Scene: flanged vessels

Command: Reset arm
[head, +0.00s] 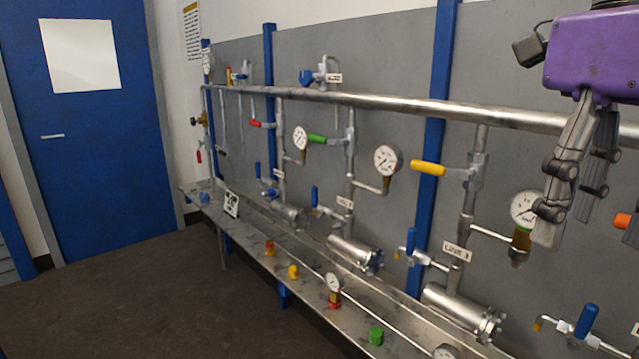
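My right gripper (570,218) hangs down at the upper right, with a purple body and grey jointed fingers. Its fingers look spread apart with nothing between them. It is in front of the pipe wall, beside the rightmost visible gauge (525,208) and partly over its edge. I cannot tell whether it touches the gauge. My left gripper is not in view.
A long steel pipe (400,107) crosses the wall. Branches carry red (262,124), green (318,139) and yellow (428,168) valve handles. A metal bench (310,275) below holds small fittings and flanged vessels (455,305). Floor (130,300) and blue door (90,150) are clear at left.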

